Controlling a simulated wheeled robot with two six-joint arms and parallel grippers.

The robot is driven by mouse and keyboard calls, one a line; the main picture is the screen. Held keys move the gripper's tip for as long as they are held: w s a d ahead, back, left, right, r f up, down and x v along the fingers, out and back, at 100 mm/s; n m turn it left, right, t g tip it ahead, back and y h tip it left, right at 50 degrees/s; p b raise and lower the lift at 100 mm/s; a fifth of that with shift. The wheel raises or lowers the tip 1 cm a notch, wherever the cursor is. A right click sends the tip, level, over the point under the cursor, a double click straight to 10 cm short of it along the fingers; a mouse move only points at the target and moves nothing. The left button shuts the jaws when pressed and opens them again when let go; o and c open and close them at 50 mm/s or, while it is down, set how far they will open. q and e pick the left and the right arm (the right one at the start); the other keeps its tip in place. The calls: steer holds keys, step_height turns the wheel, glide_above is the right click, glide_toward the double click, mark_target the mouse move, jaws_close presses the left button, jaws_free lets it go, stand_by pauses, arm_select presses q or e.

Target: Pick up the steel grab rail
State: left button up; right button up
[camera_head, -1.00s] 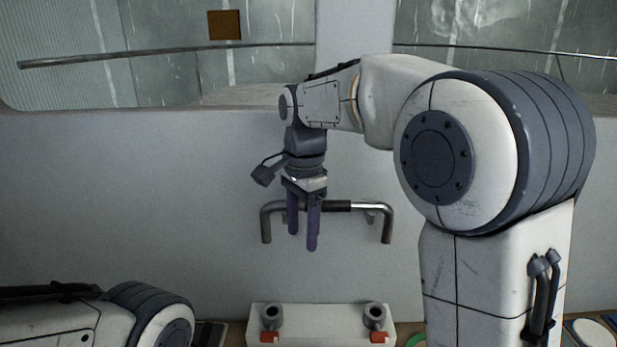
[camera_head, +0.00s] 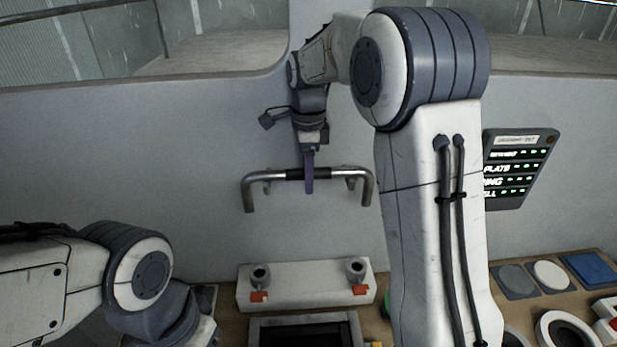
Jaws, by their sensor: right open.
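The steel grab rail (camera_head: 335,175) is a bent metal bar with a dark middle grip and two legs pointing down. It hangs in front of the pale wall, apparently on small hooks behind it. My right gripper (camera_head: 309,186) points down at the rail's middle grip. Its purple fingers line up one behind the other, and the near finger overlaps the grip in the picture. It is open, with the grip seemingly between the fingers; the far finger is hidden. My left arm (camera_head: 90,275) shows at the lower left, but its gripper is not seen.
A white block (camera_head: 305,287) with two round sockets and red tabs stands on the wooden bench below the rail. A dark tray (camera_head: 305,330) is in front of it. A display panel (camera_head: 517,168) is at right. Discs and blue pads (camera_head: 590,268) lie at the bench's right.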

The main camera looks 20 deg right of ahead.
steer(key=shift+s+f, duration=0.1)
steer(key=shift+f, duration=1.15)
jaws_close()
steer(key=shift+r, duration=0.1)
stand_by(0.3)
